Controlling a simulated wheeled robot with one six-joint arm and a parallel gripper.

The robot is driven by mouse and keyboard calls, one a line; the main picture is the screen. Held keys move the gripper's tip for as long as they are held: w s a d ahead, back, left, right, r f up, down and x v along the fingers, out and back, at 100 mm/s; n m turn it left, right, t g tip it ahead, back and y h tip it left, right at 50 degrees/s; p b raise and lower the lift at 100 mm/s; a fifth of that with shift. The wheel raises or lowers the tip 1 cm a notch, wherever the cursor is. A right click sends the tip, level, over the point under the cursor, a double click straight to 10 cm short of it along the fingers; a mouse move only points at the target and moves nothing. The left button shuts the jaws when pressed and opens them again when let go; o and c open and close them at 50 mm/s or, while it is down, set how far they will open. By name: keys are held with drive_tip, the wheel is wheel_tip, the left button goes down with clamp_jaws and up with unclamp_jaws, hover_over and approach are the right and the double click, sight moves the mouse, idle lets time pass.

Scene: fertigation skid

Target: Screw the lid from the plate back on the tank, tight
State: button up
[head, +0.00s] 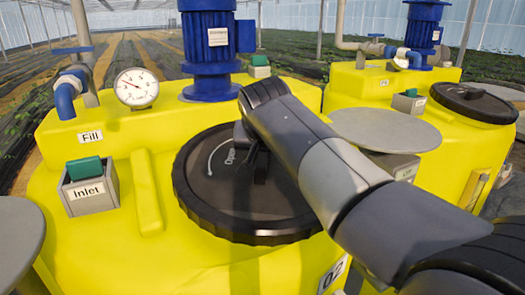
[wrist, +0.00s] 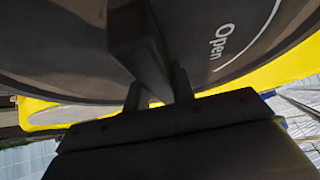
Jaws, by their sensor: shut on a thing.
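The black ribbed lid (head: 235,205) is at the mouth of the near yellow tank (head: 100,215), marked 02. It looks about level, but its underside is hidden, so I cannot tell how it sits on the threads. Its white "Open" mark and curved arrow show left of my arm. My gripper (head: 259,165) comes down over the lid's middle, partly hidden by my arm. In the wrist view my gripper (wrist: 157,90) has its fingers on both sides of the raised bar of the lid (wrist: 60,60). The round grey plate (head: 384,130) right of the lid is empty.
A pressure gauge (head: 136,88), a blue motor (head: 209,45) and the green-topped Inlet box (head: 90,185) stand around the lid. Another grey plate (head: 15,235) is at the left edge. A second yellow tank with its own black lid (head: 474,102) stands behind right.

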drive_tip(key=shift+r, duration=0.1)
drive_tip(key=o, duration=1.2)
drive_tip(key=shift+f, duration=0.2)
drive_tip(key=shift+o, duration=0.9)
drive_tip(key=shift+r, duration=0.1)
clamp_jaws()
